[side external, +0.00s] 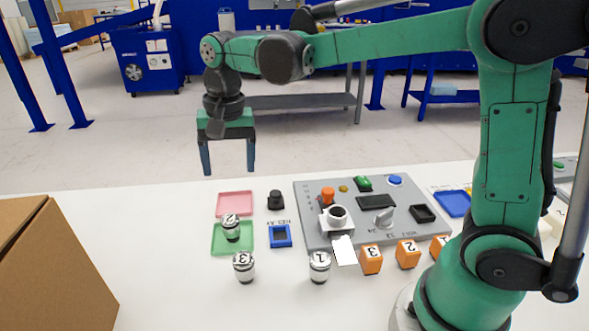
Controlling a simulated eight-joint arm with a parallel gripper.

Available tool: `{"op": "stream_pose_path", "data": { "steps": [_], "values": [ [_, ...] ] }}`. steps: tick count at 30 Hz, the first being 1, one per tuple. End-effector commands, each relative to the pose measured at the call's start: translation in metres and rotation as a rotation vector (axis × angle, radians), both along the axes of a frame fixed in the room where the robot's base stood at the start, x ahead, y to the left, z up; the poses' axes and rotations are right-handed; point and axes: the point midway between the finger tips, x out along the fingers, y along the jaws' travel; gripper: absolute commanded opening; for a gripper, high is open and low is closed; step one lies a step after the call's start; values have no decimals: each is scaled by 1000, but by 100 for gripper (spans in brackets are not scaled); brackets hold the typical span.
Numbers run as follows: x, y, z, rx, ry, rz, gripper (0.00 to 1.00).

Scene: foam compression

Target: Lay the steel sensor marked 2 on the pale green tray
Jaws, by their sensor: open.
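The steel sensor marked 2 (231,228) is a short silver and black cylinder. It stands upright on the pale green tray (244,247), towards the tray's back left, and its top overlaps the pink tray (235,197) behind in this view. My gripper (228,172) is open and empty, pointing down well above the table, over the area of the pink and green trays. Its fingers are clear of the sensor. Similar steel sensors marked 3 (244,267) and 1 (319,267) stand on the table in front.
A grey control panel (312,215) with knobs and buttons lies right of the trays. A blue-framed block (280,236) and a black knob (275,200) stand between. Orange numbered blocks (371,260) line the panel's front. A cardboard box (50,270) fills the left front.

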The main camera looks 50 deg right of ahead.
Motion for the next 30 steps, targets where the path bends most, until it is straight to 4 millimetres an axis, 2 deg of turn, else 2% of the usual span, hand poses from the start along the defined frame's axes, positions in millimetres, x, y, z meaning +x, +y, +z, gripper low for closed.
{"op": "stream_pose_path", "data": {
  "steps": [6, 13, 18, 30],
  "values": [
    [-48, -19, 10, -44, -227, 274, 75],
    [-90, -31, -5, -166, -437, 533, 75],
    [-102, -35, -15, -231, -511, 629, 75],
    [-104, -36, -17, -246, -524, 650, 75]
  ]
}}
